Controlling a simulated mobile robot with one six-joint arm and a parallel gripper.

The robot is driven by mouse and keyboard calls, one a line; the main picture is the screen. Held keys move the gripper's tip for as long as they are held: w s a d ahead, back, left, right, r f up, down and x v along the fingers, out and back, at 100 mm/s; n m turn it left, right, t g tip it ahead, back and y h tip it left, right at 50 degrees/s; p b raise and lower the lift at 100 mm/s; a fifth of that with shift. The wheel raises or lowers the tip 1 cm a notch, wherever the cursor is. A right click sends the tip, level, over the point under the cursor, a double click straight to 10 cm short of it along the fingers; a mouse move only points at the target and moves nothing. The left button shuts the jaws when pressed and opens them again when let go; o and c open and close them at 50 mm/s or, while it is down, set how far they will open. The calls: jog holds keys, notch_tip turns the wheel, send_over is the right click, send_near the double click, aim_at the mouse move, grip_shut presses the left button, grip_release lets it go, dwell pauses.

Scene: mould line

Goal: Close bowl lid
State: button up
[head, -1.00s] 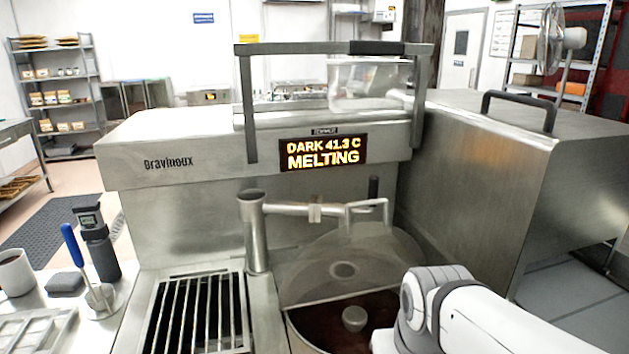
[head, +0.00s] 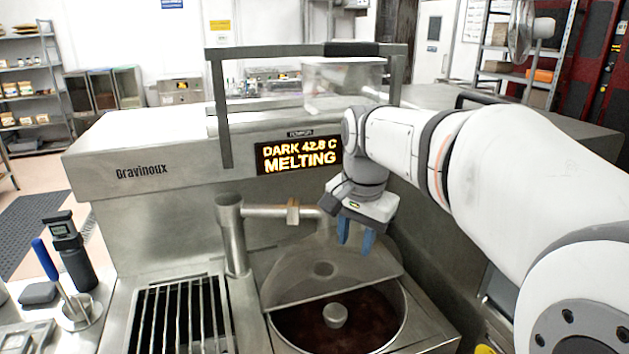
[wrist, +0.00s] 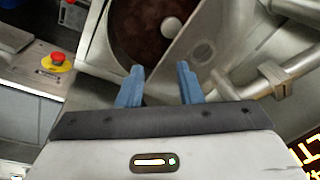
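The round metal bowl (head: 402,322) holds dark chocolate around a pale central knob (head: 335,315). The see-through bowl lid (head: 310,285) covers the back part; its straight front edge crosses the bowl and the front stays uncovered. Its exact tilt is hard to tell. My gripper (head: 355,246), with blue fingers, points down over the lid's back right side. In the wrist view, the fingers (wrist: 160,69) are apart with nothing between them; the lid (wrist: 185,58) and the bowl's chocolate (wrist: 140,25) lie beyond. The lid's handle is hidden behind my gripper in the head view.
A metal post (head: 232,235) with a horizontal pipe (head: 275,212) stands behind the bowl. A slotted grate (head: 180,315) lies to its left. The display (head: 300,156) reads DARK 42.8 C MELTING. A red button (wrist: 57,60) shows in the wrist view.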

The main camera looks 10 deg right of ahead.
jog(key=w+r+m+p, duration=0.3)
jog(key=w+r+m, duration=0.4)
jog(key=w+r, duration=0.35)
jog(key=shift+g, duration=0.3)
jog(key=f, duration=0.8)
jog(key=shift+w+d+f, duration=0.15)
jog(key=shift+w+d, duration=0.15)
jog(key=shift+w, duration=0.05)
jog(key=shift+c, duration=0.2)
grip_shut()
